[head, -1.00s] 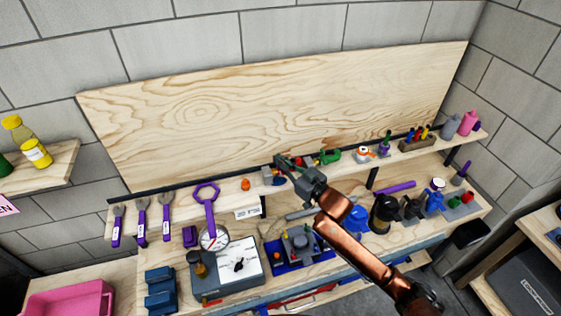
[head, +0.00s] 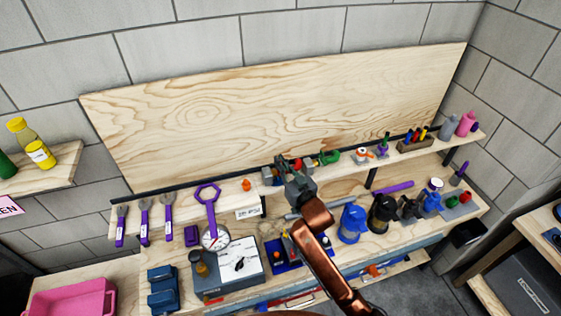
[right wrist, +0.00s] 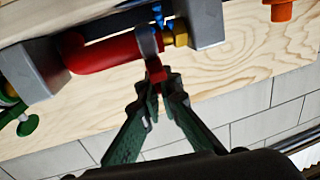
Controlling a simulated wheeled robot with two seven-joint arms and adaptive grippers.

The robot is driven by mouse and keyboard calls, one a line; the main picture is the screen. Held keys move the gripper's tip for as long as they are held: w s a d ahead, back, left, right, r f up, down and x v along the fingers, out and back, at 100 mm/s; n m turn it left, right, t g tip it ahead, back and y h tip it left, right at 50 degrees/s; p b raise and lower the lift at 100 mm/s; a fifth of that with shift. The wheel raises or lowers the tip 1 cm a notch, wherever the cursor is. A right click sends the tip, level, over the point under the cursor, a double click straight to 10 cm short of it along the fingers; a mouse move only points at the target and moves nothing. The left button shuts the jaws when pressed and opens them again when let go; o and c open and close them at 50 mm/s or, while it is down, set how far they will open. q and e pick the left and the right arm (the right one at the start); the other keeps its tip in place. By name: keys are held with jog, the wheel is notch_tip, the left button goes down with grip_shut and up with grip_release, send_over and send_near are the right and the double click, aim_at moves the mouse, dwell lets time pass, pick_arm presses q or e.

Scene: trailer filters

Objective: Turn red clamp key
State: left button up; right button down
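In the right wrist view, a red pipe section (right wrist: 100,50) lies between two grey blocks. A grey metal band clamp (right wrist: 149,42) sits around its right end. The small red clamp key (right wrist: 156,74) points down from the band, between the tips of my right gripper (right wrist: 160,82). The green fingers converge closely around the key, with the tips partly hiding it. In the head view, my right gripper (head: 290,166) is at the upper shelf, in front of the pipe fixture, and hides most of it. My left gripper is out of view.
A green valve (head: 329,158) stands just right of the fixture on the narrow shelf (head: 345,174). An orange knob (right wrist: 282,11) is near the right grey block. Below are a blue tray, a dial gauge (head: 215,238) and several pump parts. The wooden backboard (head: 270,115) is bare.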

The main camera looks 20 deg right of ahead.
jog(key=shift+r+m+h, duration=0.1)
jog(key=shift+m+h, duration=0.7)
jog(key=shift+h, duration=0.4)
jog(key=c, duration=2.2)
grip_release()
jog(key=shift+o, duration=0.2)
jog(key=shift+s, duration=0.1)
jog(key=s, duration=1.2)
jog(key=shift+d, duration=0.2)
